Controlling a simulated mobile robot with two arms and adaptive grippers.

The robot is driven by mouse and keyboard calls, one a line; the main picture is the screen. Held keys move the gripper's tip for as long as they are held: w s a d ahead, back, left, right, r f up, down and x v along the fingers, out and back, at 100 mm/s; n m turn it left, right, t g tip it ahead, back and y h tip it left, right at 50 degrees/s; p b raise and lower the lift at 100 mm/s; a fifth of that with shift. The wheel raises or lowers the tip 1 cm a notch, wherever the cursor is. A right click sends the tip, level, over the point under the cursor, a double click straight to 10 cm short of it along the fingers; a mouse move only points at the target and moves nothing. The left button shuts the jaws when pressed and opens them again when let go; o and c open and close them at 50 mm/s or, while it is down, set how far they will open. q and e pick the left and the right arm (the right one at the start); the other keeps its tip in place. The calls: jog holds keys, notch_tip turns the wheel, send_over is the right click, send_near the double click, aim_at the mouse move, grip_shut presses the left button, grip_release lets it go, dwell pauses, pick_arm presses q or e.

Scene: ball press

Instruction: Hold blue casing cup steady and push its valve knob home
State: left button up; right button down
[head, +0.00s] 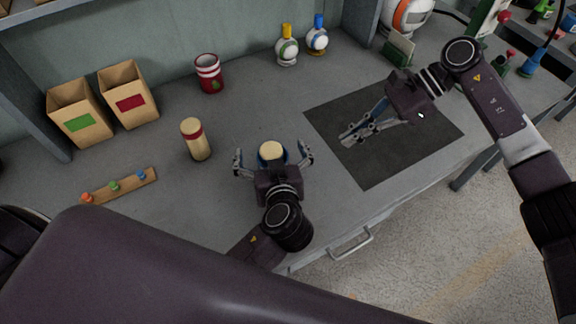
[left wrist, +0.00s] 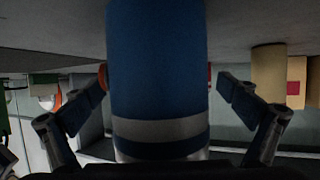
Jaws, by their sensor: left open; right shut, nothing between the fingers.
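A blue casing cup (left wrist: 157,70) with a grey band fills the middle of the left wrist view. In the head view its blue rim and cream top (head: 271,151) show, while the body is largely hidden by my left gripper. My left gripper (head: 273,157) is open, with one finger on each side of the cup; gaps show between fingers and cup in the left wrist view (left wrist: 160,105). My right gripper (head: 347,137) is shut and empty above the dark mat. I cannot pick out the cup's valve knob for certain; a small blue knob (head: 141,175) sits on a wooden strip.
The wooden strip (head: 118,187) also bears orange and green knobs. A cream cylinder with a red band (head: 196,140) stands left of the cup. Two cartons (head: 79,112), a red cup (head: 208,74) and two bottles stand at the back. The dark mat (head: 375,175) is clear of objects.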

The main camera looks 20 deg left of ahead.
pick_arm(q)
jog(key=v, duration=1.2)
jog(key=shift+s+d+f, duration=0.1)
